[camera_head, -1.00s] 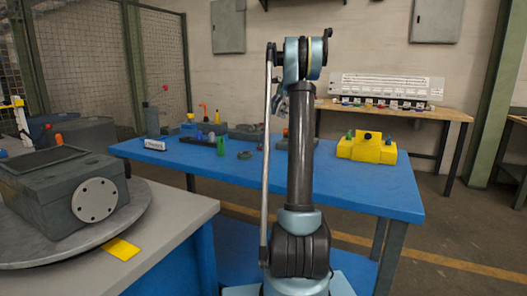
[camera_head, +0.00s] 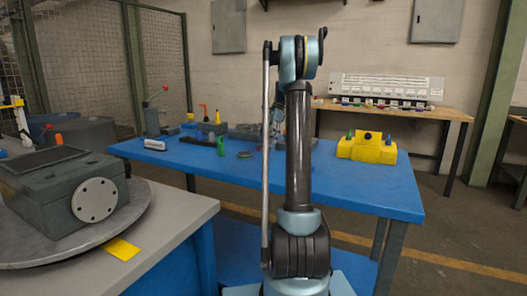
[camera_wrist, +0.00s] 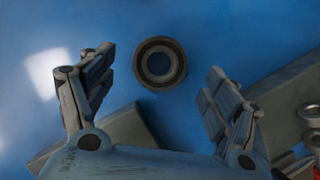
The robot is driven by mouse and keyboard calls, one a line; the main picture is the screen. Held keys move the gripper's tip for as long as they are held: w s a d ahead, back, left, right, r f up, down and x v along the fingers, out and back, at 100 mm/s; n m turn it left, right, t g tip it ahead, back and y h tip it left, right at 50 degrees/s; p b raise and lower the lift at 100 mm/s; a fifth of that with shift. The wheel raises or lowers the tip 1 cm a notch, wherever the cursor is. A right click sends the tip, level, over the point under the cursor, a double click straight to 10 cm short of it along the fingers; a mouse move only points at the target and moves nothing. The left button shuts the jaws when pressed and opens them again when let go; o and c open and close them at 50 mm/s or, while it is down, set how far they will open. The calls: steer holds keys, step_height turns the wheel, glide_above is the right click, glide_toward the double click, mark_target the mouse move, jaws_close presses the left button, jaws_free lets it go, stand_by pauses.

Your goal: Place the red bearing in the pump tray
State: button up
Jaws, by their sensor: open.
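In the wrist view, a dark grey ring-shaped part (camera_wrist: 160,64) lies flat on the blue table (camera_wrist: 215,30), with a hole in its middle; no red shows on it. My gripper (camera_wrist: 157,76) is open and empty, its two fingers apart to the left and right of the ring in the picture. Red and silver pieces (camera_wrist: 300,160) show at the lower right edge, cut off; I cannot tell whether one is the red bearing. In the head view, a dark ring (camera_head: 245,155) lies on the blue table. My arm mostly hides the gripper there. I cannot tell which object is the pump tray.
Grey blocks (camera_wrist: 125,128) lie below the ring in the wrist view. In the head view, a yellow fixture (camera_head: 367,150) stands at the table's right, and a green part (camera_head: 221,147) stands left of the ring. The table's front is clear.

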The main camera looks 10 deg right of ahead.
mark_target(264, 148)
steer(key=shift+x, duration=1.65)
steer(key=shift+r, duration=0.1)
steer(key=c, duration=1.5)
